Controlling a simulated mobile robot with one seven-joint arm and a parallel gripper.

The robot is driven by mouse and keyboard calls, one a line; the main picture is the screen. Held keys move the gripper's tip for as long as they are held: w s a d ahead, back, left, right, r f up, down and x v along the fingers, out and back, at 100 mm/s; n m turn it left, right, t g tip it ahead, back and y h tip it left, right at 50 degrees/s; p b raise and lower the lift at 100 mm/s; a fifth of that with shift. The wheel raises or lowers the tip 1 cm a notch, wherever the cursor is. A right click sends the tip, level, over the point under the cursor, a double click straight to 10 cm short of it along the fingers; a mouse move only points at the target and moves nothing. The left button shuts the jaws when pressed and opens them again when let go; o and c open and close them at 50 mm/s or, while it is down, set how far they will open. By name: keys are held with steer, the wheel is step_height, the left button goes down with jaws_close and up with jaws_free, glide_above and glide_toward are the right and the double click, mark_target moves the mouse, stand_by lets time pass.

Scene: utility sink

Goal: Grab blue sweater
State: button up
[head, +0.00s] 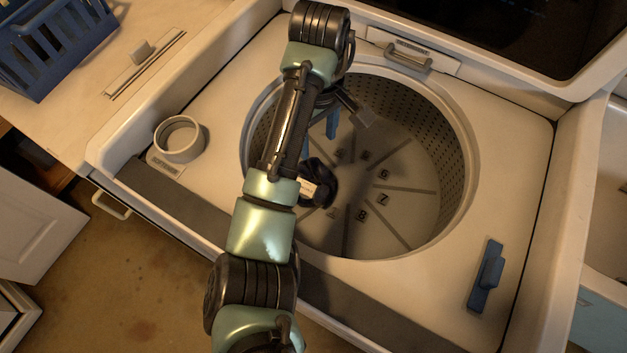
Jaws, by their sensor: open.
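I see no clear blue sweater. Small blue patches (332,124) show in the drum beside my arm, and I cannot tell whether they are cloth or part of my gripper. A dark rounded thing (322,178) with a pale patch lies low in the drum, partly behind my arm; I cannot tell what it is. My gripper (348,114) is partly hidden behind my arm, over the far left part of the drum. It is open, and I see nothing held.
A blue basket (60,45) stands on the counter at top left. A round grey cup (179,139) sits on the left of the machine top, and a blue handled piece (486,276) lies at the right. The raised lid (480,40) bounds the back.

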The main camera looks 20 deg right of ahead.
mark_target(318, 163)
steer(key=f, duration=0.7)
steer(key=shift+s+f, duration=0.15)
steer(key=shift+s, duration=0.25)
jaws_close()
stand_by(1.0)
